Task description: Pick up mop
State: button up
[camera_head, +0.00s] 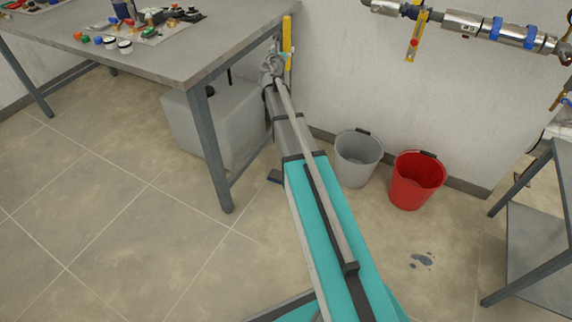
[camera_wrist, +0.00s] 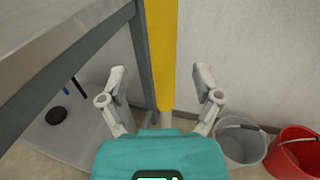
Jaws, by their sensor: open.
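The mop's yellow handle (camera_head: 287,36) stands upright against the wall beside the table's right corner. In the wrist view, the yellow handle (camera_wrist: 161,50) runs down the middle, with a pale section below it. My gripper (camera_wrist: 161,80) is open, with one finger on each side of the handle in the picture and nothing clamped. I cannot tell how far the handle is from the fingers. In the head view, my gripper (camera_head: 273,62) is close to the handle. The mop's lower end is hidden by my arm; a small dark piece (camera_head: 275,176) on the floor may be part of it.
A grey table (camera_head: 180,55) with small parts and a leg close to the mop stands left. Below it is a grey box (camera_head: 225,115). A grey bucket (camera_head: 358,158) and a red bucket (camera_head: 416,180) stand right by the wall. A puddle (camera_head: 421,260) lies on the floor.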

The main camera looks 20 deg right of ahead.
aim_at(286, 45)
jog(key=shift+x, duration=2.6)
jog(key=shift+s+d+r, duration=0.1)
jog(key=shift+s+d, duration=0.05)
jog(key=shift+d, duration=0.05)
grip_shut()
